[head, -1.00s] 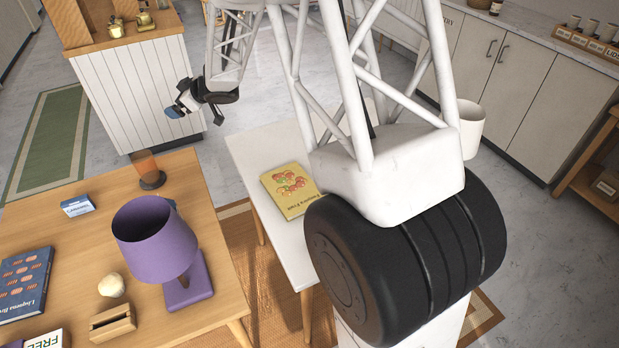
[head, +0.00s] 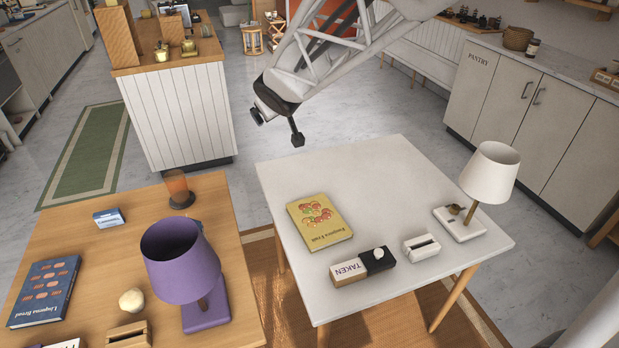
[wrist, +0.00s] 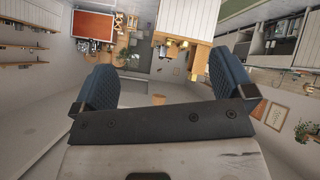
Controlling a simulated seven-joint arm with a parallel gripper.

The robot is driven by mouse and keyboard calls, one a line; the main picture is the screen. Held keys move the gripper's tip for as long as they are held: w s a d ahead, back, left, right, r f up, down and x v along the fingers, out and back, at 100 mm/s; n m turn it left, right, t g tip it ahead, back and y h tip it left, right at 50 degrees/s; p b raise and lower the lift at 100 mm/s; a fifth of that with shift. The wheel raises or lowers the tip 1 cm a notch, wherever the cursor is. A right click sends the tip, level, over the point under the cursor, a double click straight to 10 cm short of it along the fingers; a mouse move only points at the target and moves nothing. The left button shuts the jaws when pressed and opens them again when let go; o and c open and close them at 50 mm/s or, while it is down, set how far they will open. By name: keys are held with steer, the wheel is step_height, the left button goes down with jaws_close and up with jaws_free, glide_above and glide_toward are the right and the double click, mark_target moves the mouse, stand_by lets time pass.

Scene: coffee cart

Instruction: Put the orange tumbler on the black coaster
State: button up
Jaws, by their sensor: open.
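The orange tumbler (head: 176,184) stands upright at the far right corner of the wooden table in the head view. It stands on the round black coaster (head: 182,202), whose dark rim shows around its base. My gripper (head: 276,128) is open and empty, raised above the floor beyond the white table, right of the tumbler and well apart from it. In the wrist view its two blue finger pads (wrist: 160,85) are spread wide with nothing between them. Neither tumbler nor coaster shows in the wrist view.
A purple lamp (head: 175,262) stands near the tumbler on the wooden table (head: 80,250), with a blue-white card box (head: 109,218) to the tumbler's left. The white table (head: 380,190) holds a yellow book (head: 319,221), a TAKEN block (head: 348,272) and a white lamp (head: 490,173).

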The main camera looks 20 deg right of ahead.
steer(key=s+f+m+g, duration=0.2)
steer(key=s+m+g, duration=0.2)
steer(key=s, duration=3.1)
steer(key=g, duration=0.3)
steer(key=shift+s+d+y, duration=0.3)
steer(key=shift+s+d, duration=0.05)
